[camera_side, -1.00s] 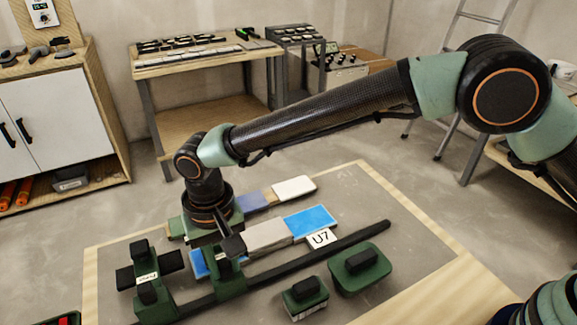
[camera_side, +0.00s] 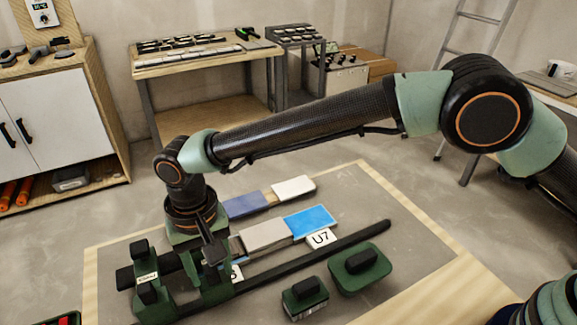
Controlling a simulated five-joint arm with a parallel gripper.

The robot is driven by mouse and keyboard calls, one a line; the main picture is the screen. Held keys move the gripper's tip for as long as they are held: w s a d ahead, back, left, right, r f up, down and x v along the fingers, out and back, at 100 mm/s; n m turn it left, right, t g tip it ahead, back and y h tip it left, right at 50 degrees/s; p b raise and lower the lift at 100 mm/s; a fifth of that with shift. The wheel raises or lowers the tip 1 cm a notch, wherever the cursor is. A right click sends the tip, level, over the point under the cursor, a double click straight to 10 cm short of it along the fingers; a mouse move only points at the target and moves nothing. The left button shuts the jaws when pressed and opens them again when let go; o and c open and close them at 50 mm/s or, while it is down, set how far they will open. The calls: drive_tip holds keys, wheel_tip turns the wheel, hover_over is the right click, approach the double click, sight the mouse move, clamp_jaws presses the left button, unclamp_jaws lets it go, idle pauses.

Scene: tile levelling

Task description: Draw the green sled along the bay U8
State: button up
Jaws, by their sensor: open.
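The green sled (camera_side: 158,305) appears to be the green body with two black knobs and a small white label at the left end of the black rail (camera_side: 330,246); the label is too small to read. My gripper (camera_side: 210,262) is open, low over the near-left work area, just right of the sled's knobs. A dark green piece directly below it overlaps the sled in the picture; I cannot tell whether it is a finger or part of the sled, nor whether anything touches. A card marked U7 (camera_side: 320,238) lies by a bright blue tile (camera_side: 309,220). No U8 label is visible.
A grey tile (camera_side: 265,236) lies left of the blue one. Behind are a slate-blue tile (camera_side: 242,205) and a white tile (camera_side: 293,187). Two green blocks with black handles (camera_side: 361,268) (camera_side: 305,298) stand in front of the rail. The board's right side is clear.

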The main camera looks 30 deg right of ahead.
drive_tip(key=shift+r, duration=3.45)
drive_tip(key=w+d+r+t, duration=0.1)
drive_tip(key=d+r, duration=0.3)
drive_tip(key=d, duration=0.3)
drive_tip(key=w+d+r+t+y, duration=0.1)
drive_tip(key=d+r, duration=0.3)
drive_tip(key=d, duration=0.3)
drive_tip(key=w+d+r, duration=0.2)
drive_tip(key=d+r, duration=0.2)
drive_tip(key=d, duration=0.3)
drive_tip(key=s+d+t, duration=0.1)
drive_tip(key=s+d, duration=0.4)
drive_tip(key=d, duration=0.5)
drive_tip(key=s+d+f+t+h, duration=0.1)
drive_tip(key=s+d+t, duration=0.1)
drive_tip(key=s+d, duration=0.4)
drive_tip(key=d, duration=0.4)
drive_tip(key=shift+s+f+t, duration=0.2)
drive_tip(key=shift+t, duration=0.1)
